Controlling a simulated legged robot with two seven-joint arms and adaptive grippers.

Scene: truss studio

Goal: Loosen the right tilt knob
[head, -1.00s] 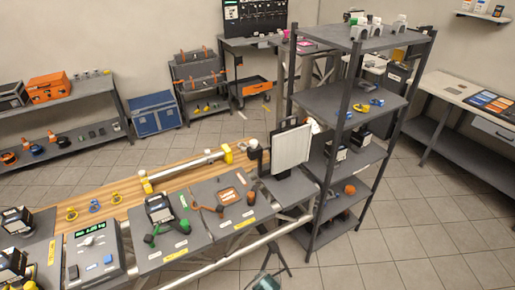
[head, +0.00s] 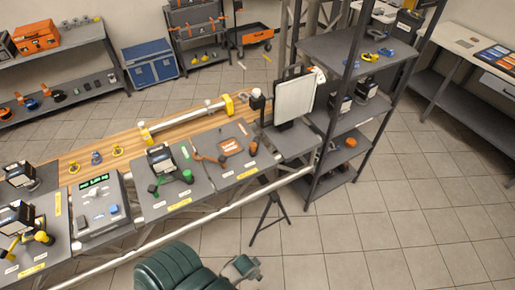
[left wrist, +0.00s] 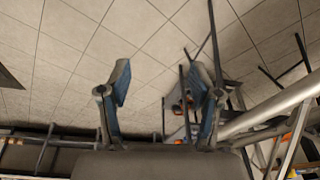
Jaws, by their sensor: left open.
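A white light panel (head: 294,99) in a black frame stands upright at the right end of the long bench in the head view. A dark upright with a pale round top (head: 257,95) is at its left side. A small pale and orange part (head: 319,76) shows at its upper right edge; I cannot tell whether it is the right tilt knob. My left gripper (left wrist: 160,80) is open and empty in the left wrist view, its blue-grey fingers apart over tiled floor. A dark green arm of mine is low in the head view, well below the panel. My right gripper is not seen.
A tall grey shelf rack (head: 358,108) stands close to the panel's right. A black tripod (head: 270,218) stands on the floor before the bench. A pale rail (head: 220,210) runs along the bench's front. The tiled floor (head: 400,235) at the lower right is clear.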

